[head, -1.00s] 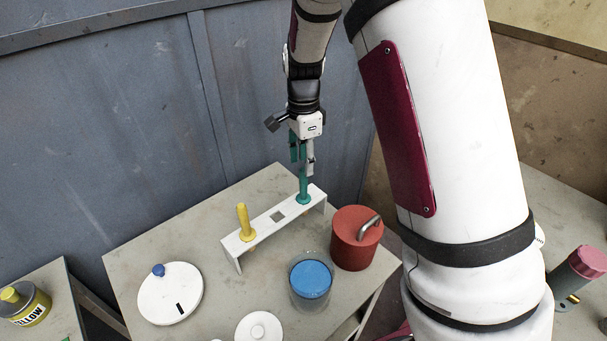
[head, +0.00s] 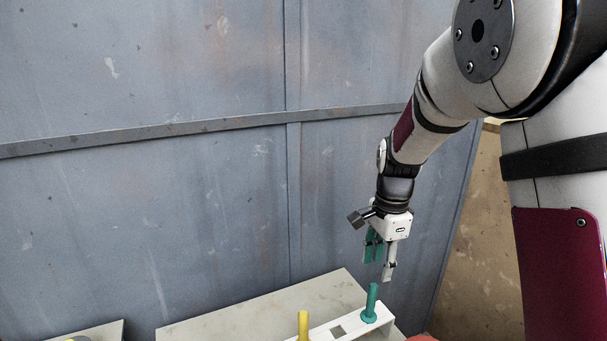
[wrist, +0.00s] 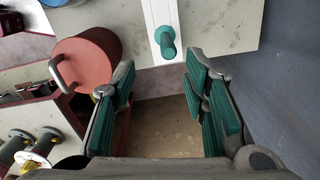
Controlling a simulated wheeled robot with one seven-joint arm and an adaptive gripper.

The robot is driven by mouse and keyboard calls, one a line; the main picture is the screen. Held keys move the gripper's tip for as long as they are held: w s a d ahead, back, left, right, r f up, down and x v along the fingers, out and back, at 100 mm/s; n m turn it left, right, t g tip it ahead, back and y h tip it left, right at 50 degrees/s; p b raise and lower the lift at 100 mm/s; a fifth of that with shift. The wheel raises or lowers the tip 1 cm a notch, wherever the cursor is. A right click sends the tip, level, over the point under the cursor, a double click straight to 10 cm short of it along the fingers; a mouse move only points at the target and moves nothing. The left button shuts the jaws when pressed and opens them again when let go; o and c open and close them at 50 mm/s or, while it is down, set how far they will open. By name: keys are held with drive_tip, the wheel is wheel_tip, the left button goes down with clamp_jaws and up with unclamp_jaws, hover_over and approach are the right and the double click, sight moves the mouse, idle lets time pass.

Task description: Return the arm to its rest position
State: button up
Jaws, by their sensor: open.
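My gripper (head: 379,268) is open and empty in the head view. It hangs pointing down, a little above the green peg (head: 372,300). The green peg stands upright at the right end of a white rack (head: 345,326). In the wrist view my gripper (wrist: 163,100) shows its green-padded fingers spread apart, with nothing between them. The green peg (wrist: 166,42) is beyond the fingertips there, apart from them. My arm rises from the gripper toward the upper right of the head view.
A yellow peg (head: 303,325) stands in the rack, left of a square hole. The table (head: 250,310) lies below, near a blue-grey wall (head: 150,200). In the wrist view a red canister (wrist: 88,60) with a metal handle stands left of the peg.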

drive_tip(key=s+r+n+t, duration=0.2)
drive_tip(key=s+r+n, duration=0.6)
drive_tip(key=s+r, duration=0.45)
drive_tip(key=s+r+n+t, duration=0.2)
drive_tip(key=s+n, duration=0.5)
drive_tip(key=s, duration=0.7)
drive_tip(key=shift+d+n+t, duration=0.15)
drive_tip(key=shift+n+t, duration=0.15)
drive_tip(key=shift+t, duration=0.2)
drive_tip(key=shift+w, duration=0.1)
